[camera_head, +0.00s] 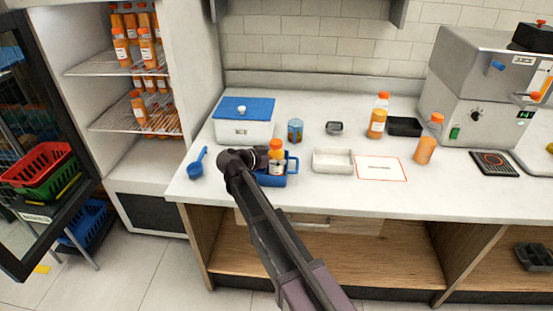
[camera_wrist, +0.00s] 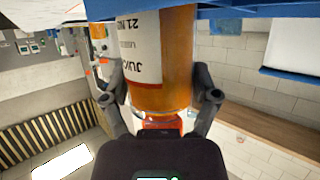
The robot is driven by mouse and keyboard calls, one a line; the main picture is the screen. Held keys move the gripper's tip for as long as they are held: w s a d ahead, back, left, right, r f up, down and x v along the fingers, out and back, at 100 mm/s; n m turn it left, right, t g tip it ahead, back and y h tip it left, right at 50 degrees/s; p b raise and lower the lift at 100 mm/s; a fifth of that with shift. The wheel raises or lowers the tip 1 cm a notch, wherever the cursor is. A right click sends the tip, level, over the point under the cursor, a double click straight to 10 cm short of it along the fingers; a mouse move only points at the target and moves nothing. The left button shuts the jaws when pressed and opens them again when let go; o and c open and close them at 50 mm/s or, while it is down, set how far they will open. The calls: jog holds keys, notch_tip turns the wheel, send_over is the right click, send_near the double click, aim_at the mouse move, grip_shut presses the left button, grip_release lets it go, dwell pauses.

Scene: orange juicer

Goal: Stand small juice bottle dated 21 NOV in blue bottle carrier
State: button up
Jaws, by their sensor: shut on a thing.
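The small juice bottle (camera_head: 276,162), with orange juice, a white label and an orange cap, is upright at the blue bottle carrier (camera_head: 268,182). In the wrist view the bottle (camera_wrist: 166,60) appears upside down, and its label partly reads 21 NO. My gripper (camera_wrist: 162,98) is shut on its upper part, near the cap (camera_wrist: 165,124). The blue edge of the carrier (camera_wrist: 235,12) crosses the bottle's lower end, so its base is hidden. I cannot tell whether the base rests on the carrier floor. In the head view my arm covers part of the carrier's left side.
A blue-lidded white box (camera_head: 245,130), a blue scoop (camera_head: 196,165), a blue cup (camera_head: 295,131) and a pale tray (camera_head: 333,161) surround the carrier. Two other juice bottles (camera_head: 378,118) (camera_head: 428,140) stand to the right, near the juicer (camera_head: 484,95). An open fridge (camera_head: 125,90) holds several bottles.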

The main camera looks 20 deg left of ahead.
jog(key=shift+f, duration=0.1)
jog(key=o, duration=1.2)
jog(key=shift+c, duration=0.2)
jog(key=shift+s+a+r, duration=0.15)
jog(key=shift+s+r, duration=0.1)
jog(key=shift+r, duration=0.05)
jog(key=p+v, duration=0.4)
jog(key=v, duration=0.7)
jog(key=shift+s+p, duration=0.2)
jog(key=shift+p, duration=0.1)
